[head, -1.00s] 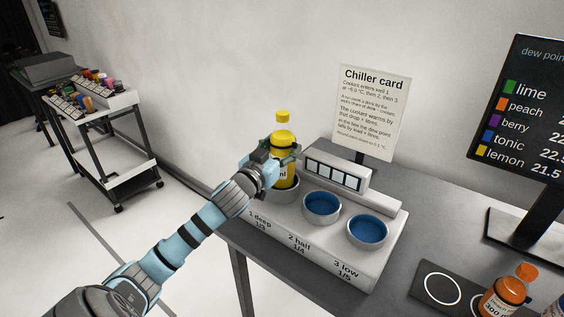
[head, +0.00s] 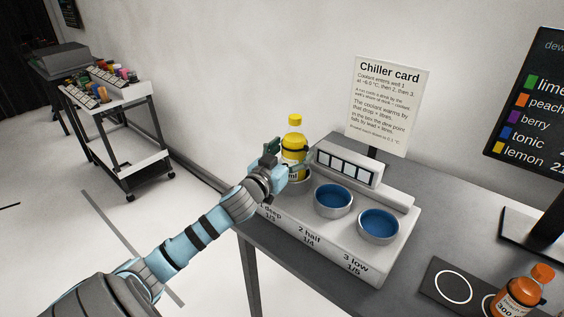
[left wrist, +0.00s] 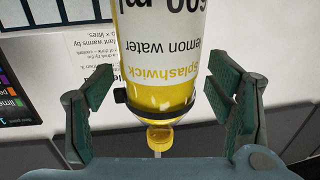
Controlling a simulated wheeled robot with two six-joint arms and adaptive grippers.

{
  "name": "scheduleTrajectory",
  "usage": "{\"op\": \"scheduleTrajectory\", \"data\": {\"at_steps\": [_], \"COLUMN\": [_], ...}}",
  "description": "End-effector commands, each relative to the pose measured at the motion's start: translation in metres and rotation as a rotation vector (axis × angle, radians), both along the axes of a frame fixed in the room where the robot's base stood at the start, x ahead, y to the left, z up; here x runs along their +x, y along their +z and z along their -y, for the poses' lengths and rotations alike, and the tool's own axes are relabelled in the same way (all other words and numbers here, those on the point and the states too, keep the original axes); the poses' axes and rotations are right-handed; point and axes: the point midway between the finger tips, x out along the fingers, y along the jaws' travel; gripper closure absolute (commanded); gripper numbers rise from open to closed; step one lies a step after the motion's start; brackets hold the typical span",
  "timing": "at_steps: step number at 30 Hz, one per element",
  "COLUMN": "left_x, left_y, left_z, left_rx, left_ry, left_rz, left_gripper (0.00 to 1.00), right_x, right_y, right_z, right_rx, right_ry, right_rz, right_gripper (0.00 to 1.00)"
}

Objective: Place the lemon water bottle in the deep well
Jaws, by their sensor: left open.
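The yellow lemon water bottle (head: 293,144) stands upright in the deep well (head: 300,187), the leftmost well of the chiller, in the head view. The well's rim is partly hidden by my left gripper (head: 284,164). The gripper is open beside the bottle. In the left wrist view the bottle (left wrist: 160,60) appears upside down, its label reading lemon water, between the two spread green finger pads, with gaps on both sides. My right gripper is not in view.
The half well (head: 333,199) and low well (head: 378,226) are empty with blue insides. A chiller card (head: 388,105) stands behind. An orange bottle (head: 517,293) stands on a dark mat at right. A trolley (head: 115,135) stands at far left.

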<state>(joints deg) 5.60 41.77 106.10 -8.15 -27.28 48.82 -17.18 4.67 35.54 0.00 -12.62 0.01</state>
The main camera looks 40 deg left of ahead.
Motion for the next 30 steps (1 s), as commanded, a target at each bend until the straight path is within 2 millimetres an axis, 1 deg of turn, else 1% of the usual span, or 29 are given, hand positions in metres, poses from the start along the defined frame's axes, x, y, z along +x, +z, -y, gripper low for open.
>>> {"op": "scheduleTrajectory", "data": {"at_steps": [5, 6, 9, 12, 15, 17, 30], "left_x": [-0.043, -0.055, -0.078, -0.094, -0.103, -0.104, -0.104], "left_y": [-0.003, -0.002, 0.000, 0.002, 0.002, 0.002, 0.001], "left_z": [0.009, 0.011, 0.017, 0.018, 0.020, 0.020, 0.020], "left_rx": [0.012, 0.013, 0.010, 0.007, 0.003, 0.001, -0.001], "left_ry": [-0.007, -0.006, -0.010, -0.002, -0.004, -0.004, -0.003], "left_rz": [-0.006, -0.007, -0.005, -0.006, -0.002, 0.002, 0.002], "left_gripper": [0.26, 0.26, 0.26, 0.26, 0.26, 0.26, 0.26], "right_x": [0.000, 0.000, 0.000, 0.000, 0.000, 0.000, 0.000], "right_y": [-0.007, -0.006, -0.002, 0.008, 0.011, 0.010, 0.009], "right_z": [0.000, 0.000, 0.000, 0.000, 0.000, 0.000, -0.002], "right_rx": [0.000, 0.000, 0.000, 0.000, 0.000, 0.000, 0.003], "right_ry": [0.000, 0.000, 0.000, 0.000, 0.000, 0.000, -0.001], "right_rz": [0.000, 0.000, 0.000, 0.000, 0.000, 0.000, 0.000], "right_gripper": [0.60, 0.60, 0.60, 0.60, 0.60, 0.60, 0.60]}}
